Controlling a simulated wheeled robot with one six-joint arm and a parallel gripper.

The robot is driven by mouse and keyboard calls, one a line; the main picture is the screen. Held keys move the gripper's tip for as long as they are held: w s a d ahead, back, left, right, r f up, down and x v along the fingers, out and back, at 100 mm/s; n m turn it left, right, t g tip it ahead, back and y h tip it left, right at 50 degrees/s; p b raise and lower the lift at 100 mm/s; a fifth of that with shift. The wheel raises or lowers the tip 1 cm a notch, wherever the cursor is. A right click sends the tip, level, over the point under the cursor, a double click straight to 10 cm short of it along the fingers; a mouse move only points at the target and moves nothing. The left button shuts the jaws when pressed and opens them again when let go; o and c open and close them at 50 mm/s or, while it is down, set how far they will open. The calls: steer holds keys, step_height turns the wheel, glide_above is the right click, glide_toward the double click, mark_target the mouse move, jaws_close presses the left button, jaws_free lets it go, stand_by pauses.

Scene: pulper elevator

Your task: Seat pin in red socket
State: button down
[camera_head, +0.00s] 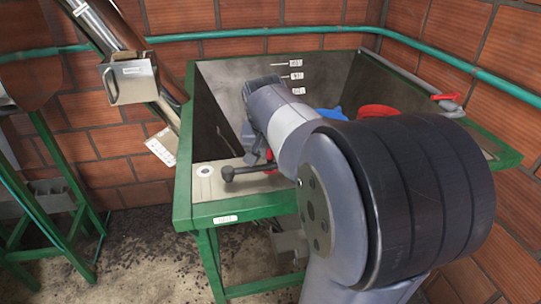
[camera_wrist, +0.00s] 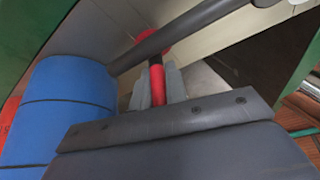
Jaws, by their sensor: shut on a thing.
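My gripper (camera_wrist: 158,88) shows in the wrist view with its grey fingers shut on a slim red pin (camera_wrist: 157,84), which has a dark band at its upper end. A round red piece (camera_wrist: 143,47) lies just beyond the pin tip, partly behind a dark bar. It may be the red socket; I cannot tell if the pin touches it or has entered it. In the head view my arm hides most of the gripper, and only a small bit of red shows near the bar's right end.
The dark bar (camera_head: 247,170) with a round knob crosses the front ledge of the green-framed tank (camera_head: 183,190). A blue drum (camera_wrist: 70,105) stands close left of my fingers. A red container (camera_head: 378,111) is at the tank's right.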

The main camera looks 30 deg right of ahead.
steer(key=shift+f, duration=0.55)
steer(key=shift+f, duration=0.1)
steer(key=c, duration=1.4)
jaws_free()
steer(key=shift+r, duration=0.2)
steer(key=v, duration=1.2)
steer(key=shift+f, duration=0.1)
